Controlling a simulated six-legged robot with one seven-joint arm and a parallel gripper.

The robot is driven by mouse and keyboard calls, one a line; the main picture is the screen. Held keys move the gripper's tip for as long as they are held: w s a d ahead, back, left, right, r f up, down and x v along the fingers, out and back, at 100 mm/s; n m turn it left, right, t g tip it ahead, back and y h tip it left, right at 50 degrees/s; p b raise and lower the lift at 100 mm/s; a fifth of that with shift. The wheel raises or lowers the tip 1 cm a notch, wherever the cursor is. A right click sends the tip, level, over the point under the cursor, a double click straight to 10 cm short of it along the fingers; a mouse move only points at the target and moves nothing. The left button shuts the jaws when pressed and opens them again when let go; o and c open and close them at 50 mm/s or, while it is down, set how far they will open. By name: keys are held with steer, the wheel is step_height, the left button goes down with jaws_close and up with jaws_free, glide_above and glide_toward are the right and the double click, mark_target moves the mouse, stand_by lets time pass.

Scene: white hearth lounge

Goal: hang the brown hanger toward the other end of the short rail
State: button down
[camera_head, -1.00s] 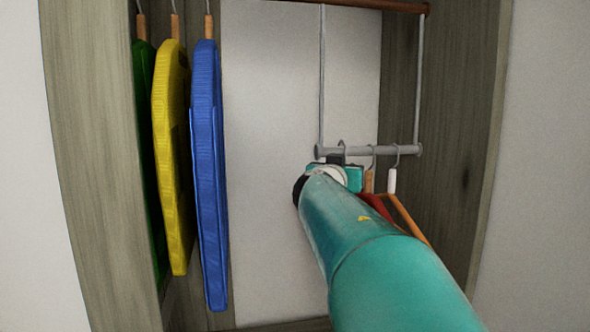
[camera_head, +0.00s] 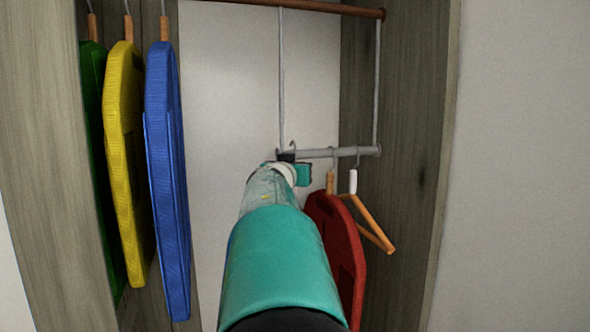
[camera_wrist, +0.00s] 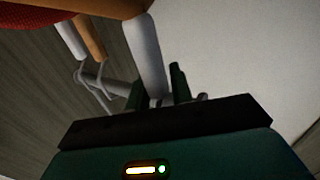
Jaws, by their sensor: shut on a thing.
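The short rail (camera_head: 340,152) is a grey bar hung on two rods from the upper rail. My gripper (camera_head: 291,165) is near its left end, partly hidden by my arm. In the wrist view my gripper (camera_wrist: 158,92) is shut on the white neck (camera_wrist: 148,55) of the brown hanger (camera_wrist: 110,6). Its hook (camera_head: 293,145) shows at the rail's left end; I cannot tell whether it rests on the rail. A red garment (camera_head: 338,235) on a hanger and an orange hanger (camera_head: 371,222) with a white neck hang toward the right end.
Green (camera_head: 92,150), yellow (camera_head: 122,150) and blue (camera_head: 166,170) garments hang at the left from a higher rail. The brown upper rail (camera_head: 345,10) crosses above. The wooden side panel (camera_head: 415,160) is close to the right. The space between the blue garment and my arm is clear.

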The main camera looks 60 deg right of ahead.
steer(key=shift+w+d, duration=0.65)
steer(key=shift+d, duration=0.05)
steer(key=shift+f, duration=0.75)
steer(key=c, duration=1.1)
jaws_free()
steer(key=shift+c, duration=0.2)
